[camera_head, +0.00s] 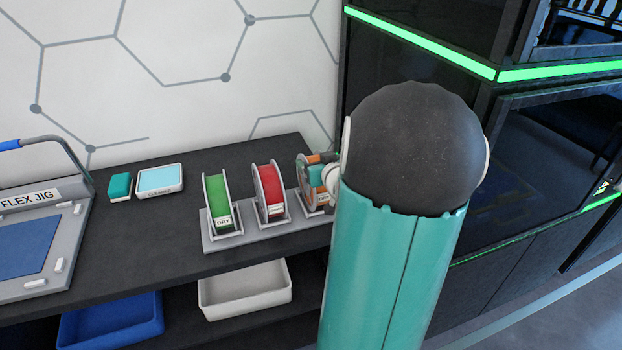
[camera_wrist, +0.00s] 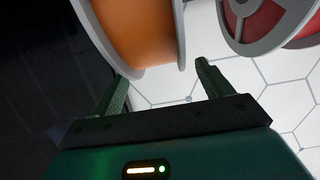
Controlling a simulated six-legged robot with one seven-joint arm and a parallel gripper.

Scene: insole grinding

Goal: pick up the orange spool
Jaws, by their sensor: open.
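The orange spool (camera_head: 313,160) stands at the right end of a row of spools in the head view, mostly hidden behind my teal arm and gripper. In the wrist view the orange spool (camera_wrist: 138,32) fills the upper middle, with its orange winding between two grey flanges. My gripper (camera_wrist: 160,80) is open, with its two dark green fingers apart. The fingertips show just below the orange spool, near its lower edge. I cannot tell whether they touch it. Nothing shows between the fingers except the wall behind.
A red spool (camera_head: 269,189) stands left of the orange one, and shows close by in the wrist view (camera_wrist: 262,22). A green spool (camera_head: 217,202) is further left on the same grey rack (camera_head: 245,236). A black cabinet (camera_head: 560,150) stands at the right. The dark shelf (camera_head: 150,235) has clear room in front.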

